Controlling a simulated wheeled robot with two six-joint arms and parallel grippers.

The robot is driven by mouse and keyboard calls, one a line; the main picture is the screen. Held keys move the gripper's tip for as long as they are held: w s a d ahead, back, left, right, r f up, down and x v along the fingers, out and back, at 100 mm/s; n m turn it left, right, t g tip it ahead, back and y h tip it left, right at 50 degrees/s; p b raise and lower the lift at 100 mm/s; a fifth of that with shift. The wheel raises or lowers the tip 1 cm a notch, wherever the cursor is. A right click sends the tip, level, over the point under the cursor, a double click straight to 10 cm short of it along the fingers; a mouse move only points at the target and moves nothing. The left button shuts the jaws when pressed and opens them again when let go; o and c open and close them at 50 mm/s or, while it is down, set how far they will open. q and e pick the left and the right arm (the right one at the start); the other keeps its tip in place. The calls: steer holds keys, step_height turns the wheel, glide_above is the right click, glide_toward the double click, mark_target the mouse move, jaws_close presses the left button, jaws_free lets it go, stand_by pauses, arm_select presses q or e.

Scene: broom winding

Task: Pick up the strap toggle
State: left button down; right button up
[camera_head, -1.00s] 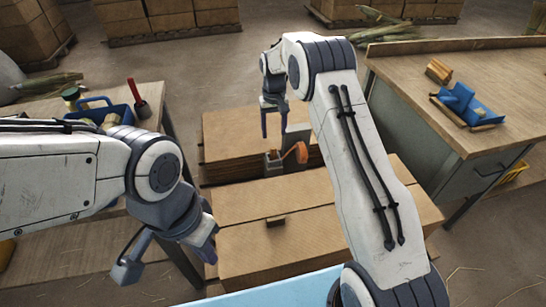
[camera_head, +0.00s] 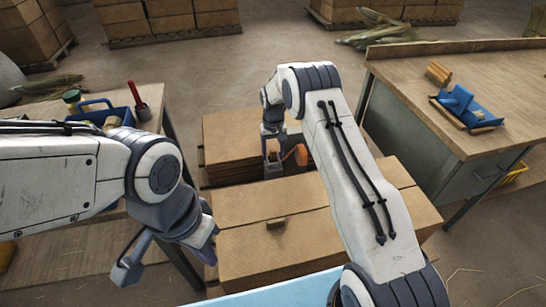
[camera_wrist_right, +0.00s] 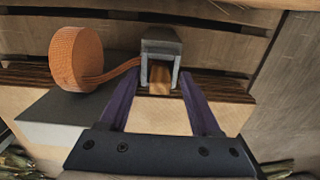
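In the right wrist view, an orange strap roll (camera_wrist_right: 75,58) has its strap running to a grey U-shaped bracket (camera_wrist_right: 161,46). A tan-brown piece (camera_wrist_right: 161,78) shows between the bracket's legs; I cannot tell whether it is the strap toggle. My right gripper (camera_wrist_right: 160,84) is open, its purple fingertips on either side of the bracket's lower opening. I cannot tell if they touch anything. In the head view the orange roll (camera_head: 301,154) is partly behind my right arm. My left gripper (camera_head: 168,258) is open and empty at the lower left.
A left bench holds a blue tote (camera_head: 98,112) and a red-handled tool (camera_head: 135,98). A right workbench (camera_head: 410,85) carries a blue tool (camera_head: 463,103).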

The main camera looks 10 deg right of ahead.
jaws_close()
steer(key=shift+r, duration=0.1)
